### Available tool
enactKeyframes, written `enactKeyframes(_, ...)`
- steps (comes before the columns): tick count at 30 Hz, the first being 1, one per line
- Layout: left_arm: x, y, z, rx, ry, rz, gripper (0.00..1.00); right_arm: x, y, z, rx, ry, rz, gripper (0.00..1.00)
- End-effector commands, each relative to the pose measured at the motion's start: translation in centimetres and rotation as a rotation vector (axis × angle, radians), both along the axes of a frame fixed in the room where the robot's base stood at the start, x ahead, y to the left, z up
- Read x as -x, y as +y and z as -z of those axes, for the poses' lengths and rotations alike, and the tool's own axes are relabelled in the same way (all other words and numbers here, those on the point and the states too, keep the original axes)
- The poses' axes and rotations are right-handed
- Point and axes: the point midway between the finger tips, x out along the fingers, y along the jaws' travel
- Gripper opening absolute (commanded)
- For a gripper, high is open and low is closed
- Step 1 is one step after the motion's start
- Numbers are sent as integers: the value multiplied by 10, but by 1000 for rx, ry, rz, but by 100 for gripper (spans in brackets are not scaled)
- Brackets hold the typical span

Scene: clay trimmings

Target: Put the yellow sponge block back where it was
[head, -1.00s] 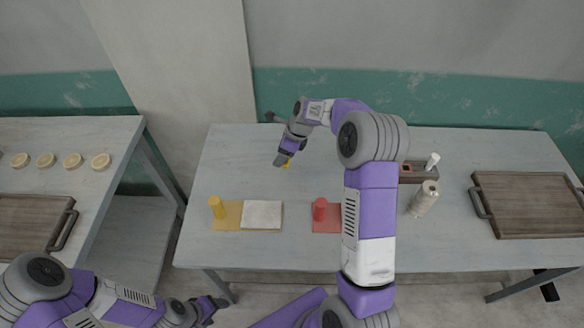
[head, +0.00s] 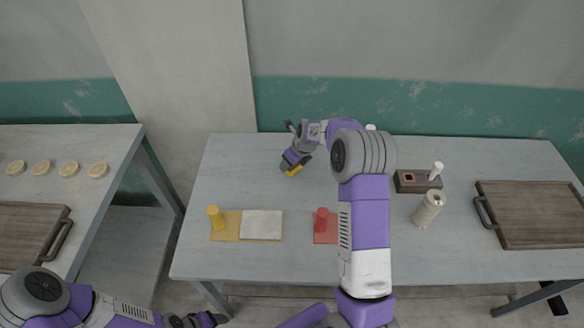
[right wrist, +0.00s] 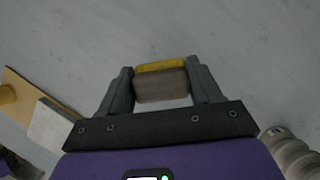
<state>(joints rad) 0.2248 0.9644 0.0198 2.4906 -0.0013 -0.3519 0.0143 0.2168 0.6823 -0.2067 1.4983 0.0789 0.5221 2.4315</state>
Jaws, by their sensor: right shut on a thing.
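The yellow sponge block (head: 294,171) is in my right gripper over the back middle of the table. In the right wrist view the sponge block (right wrist: 160,66) shows a yellow strip above a grey-brown face. The fingers of my right gripper (right wrist: 163,84) are shut on its two sides. In the head view my right gripper (head: 291,166) hides part of it; I cannot tell whether it touches the table. My left gripper (head: 217,319) is low at the bottom left, away from the table top; its fingers are too small and cut off to read.
A yellow mat (head: 226,232) bears a yellow cylinder (head: 215,217) and a white pad (head: 261,224). A red mat (head: 326,236) with a red cylinder (head: 321,219), a dark holder (head: 407,181), a pale bottle (head: 428,208) and a wooden tray (head: 535,215) stand further right. The back left is clear.

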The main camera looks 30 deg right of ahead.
Motion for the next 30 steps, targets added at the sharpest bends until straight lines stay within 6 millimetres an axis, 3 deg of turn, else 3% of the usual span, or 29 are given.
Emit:
enactKeyframes(5, 0, 0, 7, 0, 0, 0, 65, 1, 0, 27, -1, 3, -1, 31)
enactKeyframes(16, 0, 0, 8, 0, 0, 0, 65, 1, 0, 31, 0, 2, -1, 31)
enactKeyframes(17, 0, 0, 7, 0, 0, 0, 65, 1, 0, 30, 0, 2, -1, 68)
enactKeyframes(21, 0, 0, 7, 0, 0, 0, 65, 1, 0, 30, 0, 2, -1, 89)
enactKeyframes(30, 0, 0, 6, 0, 0, 0, 65, 0, 0, 28, 0, 2, -1, 89)
